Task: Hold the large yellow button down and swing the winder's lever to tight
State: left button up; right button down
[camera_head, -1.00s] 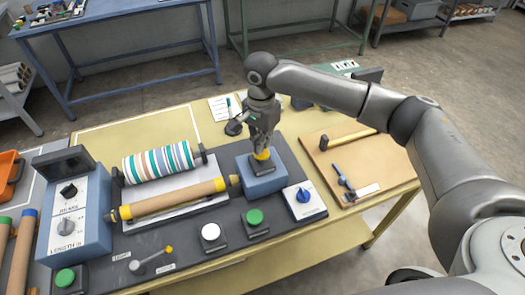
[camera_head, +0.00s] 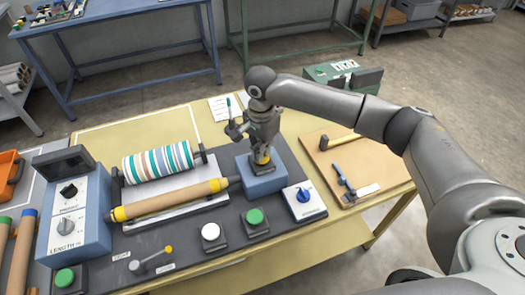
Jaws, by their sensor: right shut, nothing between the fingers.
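The large yellow button (camera_head: 262,160) sits on top of a blue box on the dark panel. My right gripper (camera_head: 262,153) points down right over the button, shut and empty. The fingertips hide part of the button and look to be on it; I cannot tell how far it is pressed. The winder's lever (camera_head: 150,259) is a short grey arm with a yellow knob at the front of the panel. Its knob points right and away. A small label lies on each side of it, too small to read surely. My left gripper is out of view.
A striped roll (camera_head: 158,161) and a brown roll with yellow ends (camera_head: 170,200) lie behind the lever. A white button (camera_head: 210,231), green buttons (camera_head: 255,216) and a blue knob (camera_head: 303,195) stand nearby. A blue control box (camera_head: 80,215) is on the left.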

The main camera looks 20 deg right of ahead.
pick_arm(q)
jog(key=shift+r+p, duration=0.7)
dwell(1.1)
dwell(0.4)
